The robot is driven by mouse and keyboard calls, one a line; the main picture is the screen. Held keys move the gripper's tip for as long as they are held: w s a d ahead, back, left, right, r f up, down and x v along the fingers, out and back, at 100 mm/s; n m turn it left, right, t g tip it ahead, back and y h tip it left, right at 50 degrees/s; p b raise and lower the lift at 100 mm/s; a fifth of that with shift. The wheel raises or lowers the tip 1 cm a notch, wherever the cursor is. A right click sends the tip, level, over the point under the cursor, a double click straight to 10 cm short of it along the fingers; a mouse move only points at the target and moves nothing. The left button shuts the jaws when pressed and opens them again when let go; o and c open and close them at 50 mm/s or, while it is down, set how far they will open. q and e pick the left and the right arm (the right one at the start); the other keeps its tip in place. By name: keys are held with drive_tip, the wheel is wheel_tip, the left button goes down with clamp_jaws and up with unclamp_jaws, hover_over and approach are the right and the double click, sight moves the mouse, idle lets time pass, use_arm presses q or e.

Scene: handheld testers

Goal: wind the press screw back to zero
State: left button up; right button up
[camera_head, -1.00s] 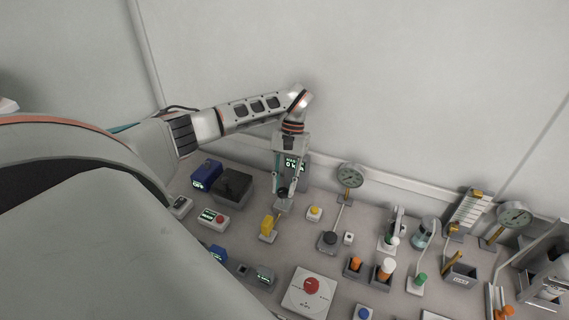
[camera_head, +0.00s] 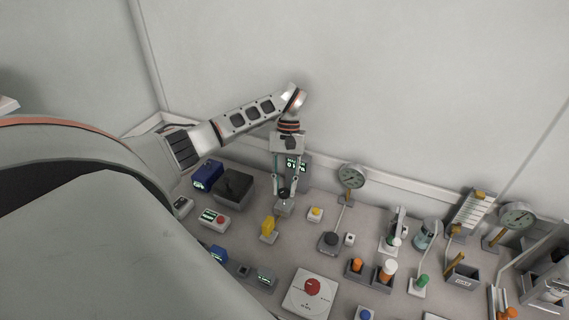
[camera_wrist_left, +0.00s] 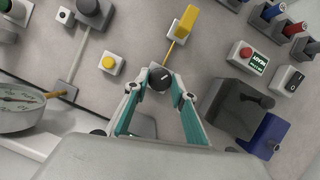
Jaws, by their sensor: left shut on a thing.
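A dark round knob with a white mark (camera_wrist_left: 160,78) sits between the fingertips of my left gripper (camera_wrist_left: 159,82). The gripper is shut on this knob; in the head view the left gripper (camera_head: 285,190) points down at it, over a small pale base (camera_head: 284,208). In the wrist view a thin brass rod (camera_wrist_left: 172,50) runs from the knob toward a yellow block (camera_wrist_left: 187,22). The yellow block also shows in the head view (camera_head: 268,227). A dark display with pale digits (camera_head: 297,166) stands behind the gripper, partly hidden and hard to read. My right gripper is not in view.
A dark box with a lever (camera_head: 234,185) and a blue device (camera_head: 207,175) stand left of the gripper. A yellow button (camera_head: 315,214) and a dial gauge (camera_head: 351,177) are at its right. A red-button plate (camera_head: 312,287) lies in front. The wall is close behind.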

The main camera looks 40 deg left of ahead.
sight(285, 190)
use_arm(q)
drive_tip(key=o, duration=1.1)
drive_tip(key=shift+d+f, duration=0.1)
drive_tip(key=shift+f, duration=0.15)
drive_tip(key=shift+r, duration=0.1)
drive_tip(key=shift+r, duration=0.35)
wheel_tip(285, 190, up, 9)
drive_tip(key=shift+r, duration=0.15)
